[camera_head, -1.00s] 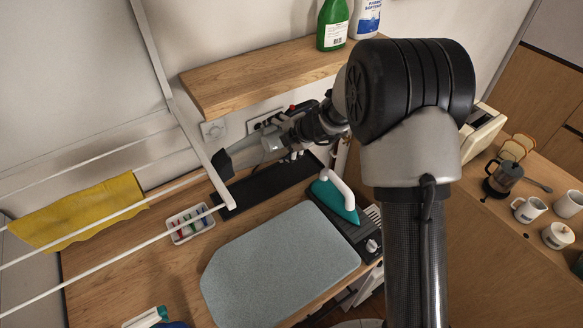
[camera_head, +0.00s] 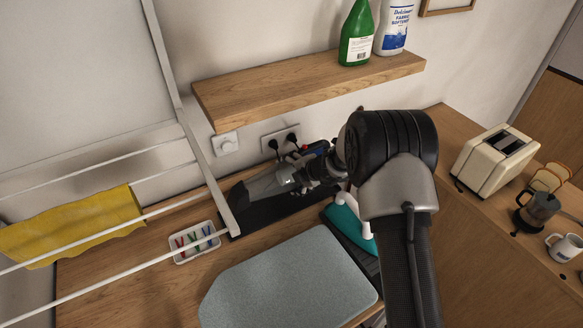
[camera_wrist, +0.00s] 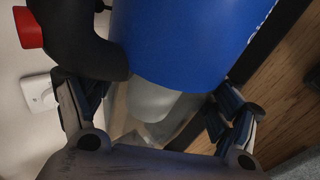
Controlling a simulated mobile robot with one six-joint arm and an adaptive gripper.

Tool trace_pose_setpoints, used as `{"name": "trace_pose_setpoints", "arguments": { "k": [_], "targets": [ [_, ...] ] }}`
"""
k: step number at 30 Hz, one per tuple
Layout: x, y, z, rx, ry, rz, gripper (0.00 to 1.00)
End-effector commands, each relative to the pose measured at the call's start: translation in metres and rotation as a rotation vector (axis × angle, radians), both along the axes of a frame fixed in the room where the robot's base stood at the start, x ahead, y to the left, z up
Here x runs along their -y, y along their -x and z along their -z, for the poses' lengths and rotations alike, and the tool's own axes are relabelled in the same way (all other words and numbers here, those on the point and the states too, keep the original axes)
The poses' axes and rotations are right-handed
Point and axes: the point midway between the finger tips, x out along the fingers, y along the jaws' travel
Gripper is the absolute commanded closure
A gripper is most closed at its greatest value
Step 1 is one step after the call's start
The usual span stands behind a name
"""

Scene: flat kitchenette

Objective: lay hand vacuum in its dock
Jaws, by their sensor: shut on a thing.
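The hand vacuum (camera_head: 262,187) has a grey see-through nozzle with a dark tip at its left end. In the wrist view its blue body (camera_wrist: 185,40), black handle and red button are close up. My gripper (camera_wrist: 150,108) is shut on the vacuum, one finger on each side. In the head view my gripper (camera_head: 322,170) is partly hidden by my arm. The dock (camera_head: 262,214) is a long black tray on the counter along the wall. The vacuum lies lengthwise over it, very low; whether it touches the tray floor I cannot tell.
A teal iron (camera_head: 345,222) stands just right of the dock, close to my arm. A grey ironing pad (camera_head: 290,282) and a tray of coloured pegs (camera_head: 179,250) are in front. White drying-rack bars (camera_head: 205,180) cross the left. A wooden shelf (camera_head: 300,87) overhangs behind.

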Motion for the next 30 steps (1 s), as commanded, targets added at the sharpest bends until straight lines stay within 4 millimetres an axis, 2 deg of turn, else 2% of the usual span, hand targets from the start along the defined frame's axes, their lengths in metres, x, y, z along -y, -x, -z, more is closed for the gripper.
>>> {"name": "trace_pose_setpoints", "arguments": {
  "k": [3,11,21,30],
  "targets": [
    [-0.001,-0.002,0.017,0.006,-0.004,0.001,0.83],
    [-0.001,-0.002,0.030,0.007,-0.004,0.000,0.83],
    [-0.001,-0.002,0.069,0.006,-0.004,0.001,0.83],
    [-0.001,-0.002,0.069,0.008,-0.003,0.000,0.83]
  ]
}}
